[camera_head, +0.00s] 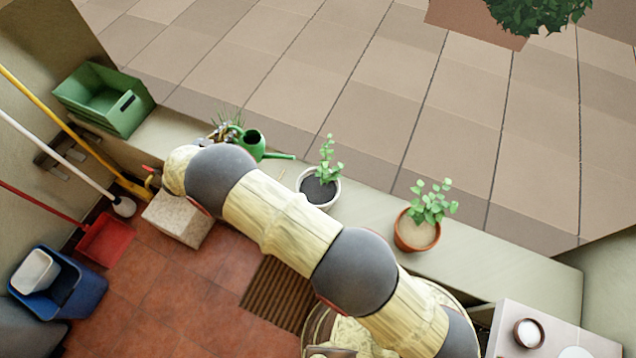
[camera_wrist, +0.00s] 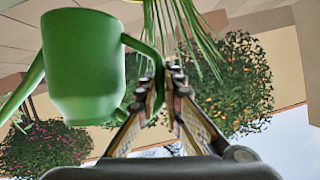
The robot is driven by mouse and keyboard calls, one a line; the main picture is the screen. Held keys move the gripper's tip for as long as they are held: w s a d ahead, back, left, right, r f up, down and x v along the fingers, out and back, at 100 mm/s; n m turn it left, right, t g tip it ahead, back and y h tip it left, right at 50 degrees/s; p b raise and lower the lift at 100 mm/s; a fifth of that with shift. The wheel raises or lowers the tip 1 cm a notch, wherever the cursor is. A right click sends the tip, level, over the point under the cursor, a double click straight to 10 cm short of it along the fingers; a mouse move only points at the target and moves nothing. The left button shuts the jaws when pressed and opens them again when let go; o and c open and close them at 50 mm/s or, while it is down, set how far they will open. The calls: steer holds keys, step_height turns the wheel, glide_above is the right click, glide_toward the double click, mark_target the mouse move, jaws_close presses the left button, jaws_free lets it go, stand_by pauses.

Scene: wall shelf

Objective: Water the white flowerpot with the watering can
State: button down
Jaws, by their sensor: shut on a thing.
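The green watering can (camera_head: 252,143) is at the ledge, left of the white flowerpot, with its spout pointing right. In the wrist view the can (camera_wrist: 85,65) fills the left side, and its handle runs between the fingers of my gripper (camera_wrist: 168,85). My gripper is shut on that handle. In the head view my gripper (camera_head: 222,134) is mostly hidden by my arm. I cannot tell whether the can touches the ledge. The white flowerpot (camera_head: 332,199) stands upright on the ledge, with dark soil and a leafy green plant. The spout is apart from it.
A terracotta pot (camera_head: 415,238) with a plant stands right of the white one on the ledge (camera_head: 480,262). A green crate (camera_head: 105,98) sits at the left end. A spiky plant (camera_wrist: 185,30) is close to the gripper. A stone block (camera_head: 178,218) lies below my arm.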

steer(key=shift+w+a+r+n+h+p, duration=0.15)
steer(key=shift+a+r+n+h+p, duration=0.2)
steer(key=shift+p, duration=0.25)
steer(key=shift+w+a+r+n+h+p, duration=0.25)
steer(key=shift+a+r+n+p, duration=0.1)
steer(key=shift+a+r+p, duration=0.1)
steer(key=shift+g, duration=0.3)
